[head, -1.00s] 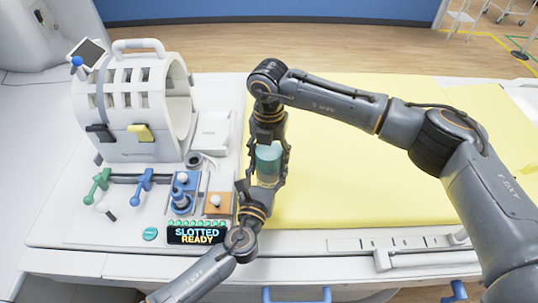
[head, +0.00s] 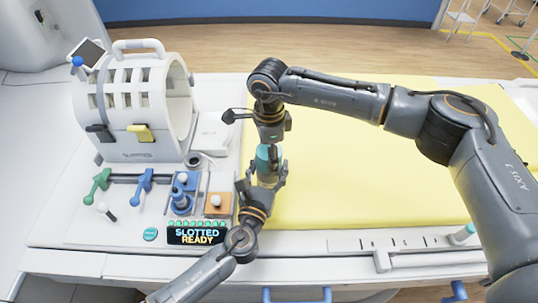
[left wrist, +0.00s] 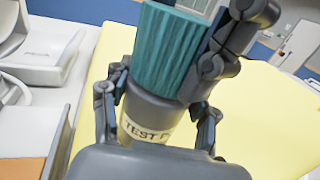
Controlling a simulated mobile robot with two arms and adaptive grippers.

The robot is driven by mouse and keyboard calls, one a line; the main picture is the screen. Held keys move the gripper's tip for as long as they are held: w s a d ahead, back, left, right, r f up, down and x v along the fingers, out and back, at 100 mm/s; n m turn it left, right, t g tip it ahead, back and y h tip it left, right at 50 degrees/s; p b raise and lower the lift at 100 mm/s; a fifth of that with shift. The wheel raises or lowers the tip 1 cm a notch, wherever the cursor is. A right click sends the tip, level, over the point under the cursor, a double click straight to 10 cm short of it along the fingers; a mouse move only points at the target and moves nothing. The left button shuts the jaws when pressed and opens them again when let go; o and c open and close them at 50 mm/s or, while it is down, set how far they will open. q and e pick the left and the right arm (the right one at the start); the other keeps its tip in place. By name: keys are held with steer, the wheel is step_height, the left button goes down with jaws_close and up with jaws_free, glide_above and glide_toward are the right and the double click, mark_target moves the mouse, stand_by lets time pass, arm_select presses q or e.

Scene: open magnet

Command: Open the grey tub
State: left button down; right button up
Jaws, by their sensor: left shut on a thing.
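The grey tub (left wrist: 158,108) has a ribbed teal lid (left wrist: 165,48) on top and a pale label with "TEST" on its body. The lid also shows in the head view (head: 268,157). My left gripper (head: 266,183) is shut on the tub's body from below, with a finger on each side in the left wrist view (left wrist: 158,112). My right gripper (head: 262,128) is above the lid with its fingers spread wide. Dark finger links stand close to the lid's right side in the left wrist view; whether they touch it is unclear.
A yellow mat (head: 350,185) lies right of the grippers. A teal-topped item (head: 464,233) stands at the bed's right front edge.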

arm_select(q)
steer(key=shift+f, duration=0.1)
arm_select(e)
steer(key=n, duration=1.1)
steer(key=shift+n, duration=0.4)
steer(key=n, duration=0.3)
steer(key=shift+n, duration=0.3)
steer(key=shift+r, duration=0.15)
steer(key=shift+r, duration=0.95)
